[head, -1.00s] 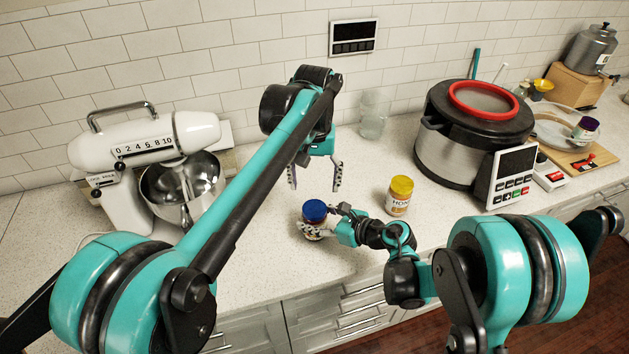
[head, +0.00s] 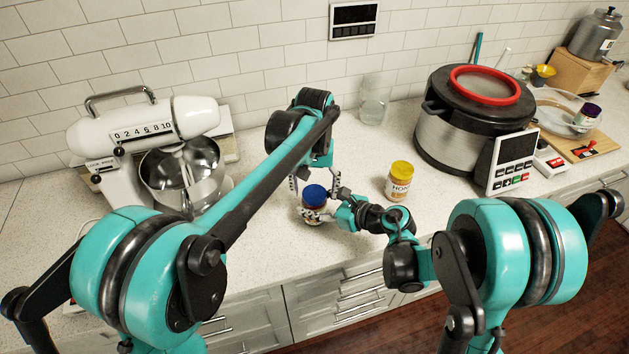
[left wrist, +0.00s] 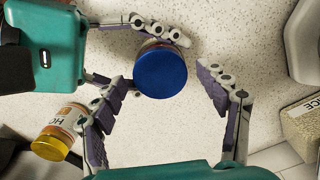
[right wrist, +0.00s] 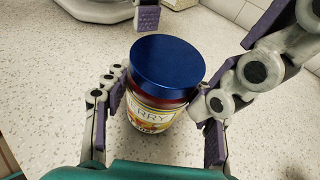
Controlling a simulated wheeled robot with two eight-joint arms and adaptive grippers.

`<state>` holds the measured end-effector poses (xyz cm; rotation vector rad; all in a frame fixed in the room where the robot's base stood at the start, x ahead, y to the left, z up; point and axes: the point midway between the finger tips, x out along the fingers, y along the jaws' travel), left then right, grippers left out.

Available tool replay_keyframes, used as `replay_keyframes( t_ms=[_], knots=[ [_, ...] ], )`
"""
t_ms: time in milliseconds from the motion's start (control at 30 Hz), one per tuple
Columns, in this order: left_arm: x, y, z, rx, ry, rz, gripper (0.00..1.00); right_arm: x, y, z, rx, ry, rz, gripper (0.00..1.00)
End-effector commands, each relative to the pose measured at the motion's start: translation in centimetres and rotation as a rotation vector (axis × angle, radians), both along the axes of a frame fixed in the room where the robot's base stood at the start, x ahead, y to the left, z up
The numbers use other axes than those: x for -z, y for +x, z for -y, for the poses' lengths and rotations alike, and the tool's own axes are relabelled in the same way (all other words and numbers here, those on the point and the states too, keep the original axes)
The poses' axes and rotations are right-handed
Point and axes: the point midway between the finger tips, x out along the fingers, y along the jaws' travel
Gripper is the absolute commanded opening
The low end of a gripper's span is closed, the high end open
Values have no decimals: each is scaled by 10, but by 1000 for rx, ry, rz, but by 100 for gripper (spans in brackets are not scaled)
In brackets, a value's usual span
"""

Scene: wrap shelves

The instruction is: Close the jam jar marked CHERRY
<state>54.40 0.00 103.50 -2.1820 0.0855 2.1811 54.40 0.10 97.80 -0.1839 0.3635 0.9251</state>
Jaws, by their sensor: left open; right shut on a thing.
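The jam jar (right wrist: 150,118) stands on the counter, its label showing "RRY" in the right wrist view. Its blue lid (right wrist: 167,66) sits on top; I cannot tell how tightly. The lid also shows in the head view (head: 314,193) and left wrist view (left wrist: 161,74). My right gripper (right wrist: 158,112) is shut on the jar's body, a finger on each side. My left gripper (head: 314,186) is open and points down above the jar. In the left wrist view its fingers (left wrist: 163,88) are on either side of the lid, with gaps.
A honey jar with a yellow lid (head: 400,170) stands just right of the jam jar. A stand mixer (head: 150,140) is at the left, a large cooker (head: 450,135) at the right. Glasses (head: 374,100) stand near the wall. The counter front is clear.

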Motion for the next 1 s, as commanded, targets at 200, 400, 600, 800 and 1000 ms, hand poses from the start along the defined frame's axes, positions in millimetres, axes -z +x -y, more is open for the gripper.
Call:
replay_keyframes(
  t_ms=[200,400,600,800,1000],
  knots=[
    [1,0,0,0,0,0,74,0,0,0,0,0,0,0],
    [1,0,0,0,0,0,37,0,0,0,0,0,0,0],
    [1,0,0,1,0,0,20,0,0,0,0,0,0,0],
    [1,0,0,10,0,0,57,0,0,0,0,0,0,0],
    [1,0,0,9,0,0,79,0,0,0,0,0,0,0]
  ],
)
